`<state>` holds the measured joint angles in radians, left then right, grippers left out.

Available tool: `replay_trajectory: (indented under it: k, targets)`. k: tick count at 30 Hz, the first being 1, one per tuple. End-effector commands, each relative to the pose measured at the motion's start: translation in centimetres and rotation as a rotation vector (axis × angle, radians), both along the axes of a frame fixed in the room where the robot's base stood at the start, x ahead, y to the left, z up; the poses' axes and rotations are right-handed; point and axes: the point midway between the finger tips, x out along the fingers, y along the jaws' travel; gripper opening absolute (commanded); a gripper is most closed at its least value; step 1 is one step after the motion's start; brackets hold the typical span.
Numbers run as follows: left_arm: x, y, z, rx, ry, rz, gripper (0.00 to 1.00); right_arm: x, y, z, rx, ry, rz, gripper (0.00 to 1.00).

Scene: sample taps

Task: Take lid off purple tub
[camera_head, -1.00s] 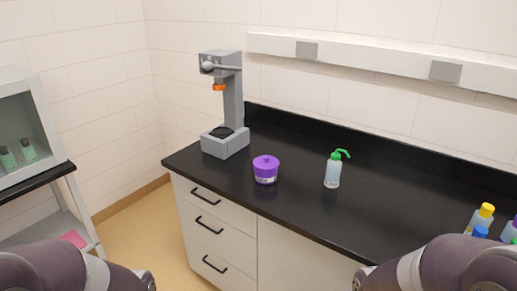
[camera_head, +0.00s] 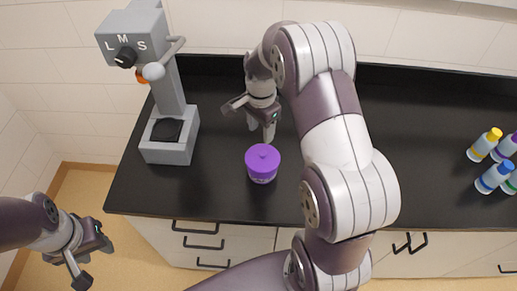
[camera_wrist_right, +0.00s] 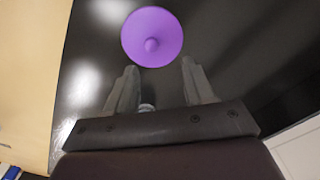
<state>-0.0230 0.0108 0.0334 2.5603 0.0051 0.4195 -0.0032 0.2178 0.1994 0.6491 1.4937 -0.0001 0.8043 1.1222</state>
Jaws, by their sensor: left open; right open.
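The purple tub (camera_head: 262,174) stands upright on the black counter, near its front edge. Its purple lid (camera_head: 262,156) with a small knob is on it. In the right wrist view the lid (camera_wrist_right: 152,38) shows from above, just beyond the fingertips, with its knob facing the camera. My right gripper (camera_head: 258,122) is open and empty, just behind the tub and apart from it; its fingers also show in the right wrist view (camera_wrist_right: 160,75). My left gripper (camera_head: 92,268) is open and empty, low at the left, over the floor in front of the counter.
A grey device (camera_head: 170,135) with a dial marked L M S stands left of the tub. Several bottles (camera_head: 490,160) with coloured caps stand at the far right. The black counter (camera_head: 430,130) is clear between my right arm and them. Drawers with handles are below.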

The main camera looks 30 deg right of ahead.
Motion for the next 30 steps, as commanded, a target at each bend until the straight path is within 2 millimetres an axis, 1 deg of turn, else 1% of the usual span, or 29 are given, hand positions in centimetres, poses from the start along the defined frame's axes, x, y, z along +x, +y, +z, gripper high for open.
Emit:
replay_trajectory:
  k: [1, 3, 6, 8, 11, 12, 15, 18, 22, 23, 24, 26, 27, 30]
  targets:
    - [0.0, 0.0, 0.5, 0.0, 0.0, 0.0, 0.43, -0.1, 0.0, -0.7, 0.0, 0.003, 0.001, 0.53]
    - [0.0, 0.0, 0.7, 0.0, 0.0, 0.0, 0.43, 0.0, 0.0, -1.9, 0.0, 0.0, 0.002, 0.53]
    - [0.0, 0.0, 1.0, 0.0, 0.0, 0.0, 0.43, -0.1, 0.1, -2.9, 0.0, -0.001, 0.003, 0.53]
    - [0.0, 0.0, 1.7, 0.0, 0.0, 0.0, 0.43, -0.4, 0.3, -3.6, 0.0, 0.001, 0.004, 0.53]
    - [0.0, 0.0, 2.9, 0.0, 0.0, 0.0, 0.43, -1.1, 0.7, -5.4, 0.001, 0.002, 0.004, 0.53]
    - [0.0, 0.0, 3.0, 0.0, -0.001, 0.0, 0.43, -1.1, 0.7, -6.3, 0.0, 0.0, 0.003, 0.53]
    - [0.0, 0.0, 3.1, 0.0, -0.001, 0.0, 0.43, -1.0, 0.7, -7.7, 0.0, -0.002, 0.004, 0.53]
    - [0.0, 0.0, 3.1, 0.0, 0.0, 0.0, 0.43, -0.9, 0.7, -8.1, -0.001, -0.004, 0.004, 0.53]
    - [0.0, 0.0, 3.0, 0.0, 0.0, 0.0, 0.43, -0.9, 0.7, -8.1, -0.001, -0.005, 0.004, 0.53]
    - [0.0, 0.0, 3.0, 0.0, 0.0, 0.0, 0.43, -0.9, 0.7, -8.1, -0.001, -0.005, 0.004, 0.46]
    - [0.0, 0.0, 3.0, 0.0, 0.0, 0.0, 0.43, -0.9, 0.7, -8.1, -0.001, -0.005, 0.004, 0.33]
    - [0.0, 0.0, 3.0, 0.0, 0.0, 0.0, 0.43, -0.9, 0.7, -8.1, -0.001, -0.004, 0.004, 0.14]
    - [0.0, 0.0, 3.0, 0.0, 0.0, 0.0, 0.43, -0.9, 0.7, -8.1, -0.001, -0.004, 0.004, 0.01]
    - [0.0, 0.0, 3.0, 0.0, 0.0, 0.0, 0.43, -0.9, 0.7, -8.1, -0.001, -0.004, 0.004, 0.0]
